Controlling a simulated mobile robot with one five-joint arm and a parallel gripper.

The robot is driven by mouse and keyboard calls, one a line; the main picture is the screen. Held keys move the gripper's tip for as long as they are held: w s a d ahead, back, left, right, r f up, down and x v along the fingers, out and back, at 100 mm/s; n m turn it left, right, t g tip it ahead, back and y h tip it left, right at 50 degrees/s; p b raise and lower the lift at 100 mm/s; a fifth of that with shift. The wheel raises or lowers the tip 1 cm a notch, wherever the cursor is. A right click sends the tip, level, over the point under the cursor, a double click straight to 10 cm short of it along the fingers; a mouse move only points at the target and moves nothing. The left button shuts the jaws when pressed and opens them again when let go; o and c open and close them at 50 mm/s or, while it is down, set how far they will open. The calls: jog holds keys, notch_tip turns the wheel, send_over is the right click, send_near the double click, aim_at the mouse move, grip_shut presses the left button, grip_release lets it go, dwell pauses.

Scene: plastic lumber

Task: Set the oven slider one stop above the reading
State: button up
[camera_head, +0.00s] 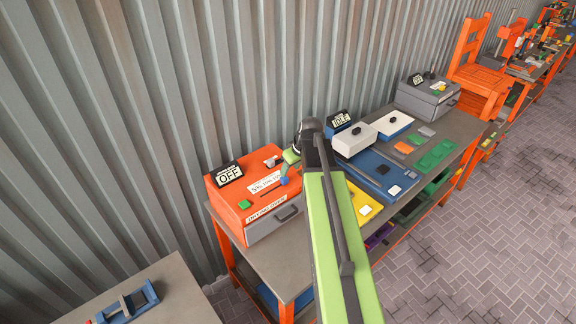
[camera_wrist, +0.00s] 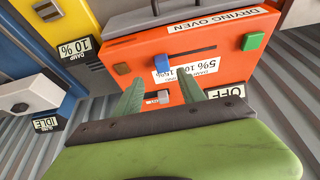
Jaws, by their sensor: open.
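The orange drying oven (camera_head: 232,196) stands at the left of the bench; it appears upside down in the wrist view (camera_wrist: 240,22). Its blue slider knob (camera_wrist: 161,64) is at the left end of a dark slot in that view, toward the 15% end of the white scale label (camera_wrist: 198,67). My gripper (camera_wrist: 160,76) is open over the oven, a finger to each side of the knob, which shows just beyond the tips. Whether they touch it I cannot tell. The yellow unit's display (camera_wrist: 76,48) reads DAMP 10%. The oven's display (camera_head: 229,174) reads OFF.
The corrugated wall (camera_head: 150,90) is close behind.

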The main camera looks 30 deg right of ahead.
jog(key=p+v, duration=0.7)
jog(key=v, duration=0.3)
jog(key=shift+r, duration=0.1)
jog(key=s+a+f+m+g+b, duration=0.1)
jog(key=s+a+f+b, duration=0.3)
jog(key=a+f+b, duration=0.7)
jog(key=s+a+f+m+g+b, duration=0.1)
jog(key=s+a+f+g+b, duration=0.2)
jog(key=a+f+b, duration=0.9)
jog(key=s+a+f, duration=0.1)
jog(key=a+f, duration=0.1)
jog(key=a, duration=0.1)
jog(key=shift+s+a+f+g+h, duration=0.25)
jog(key=shift+a+f+g+h, duration=0.05)
jog(key=shift+f+h, duration=0.1)
jog(key=shift+d, duration=0.1)
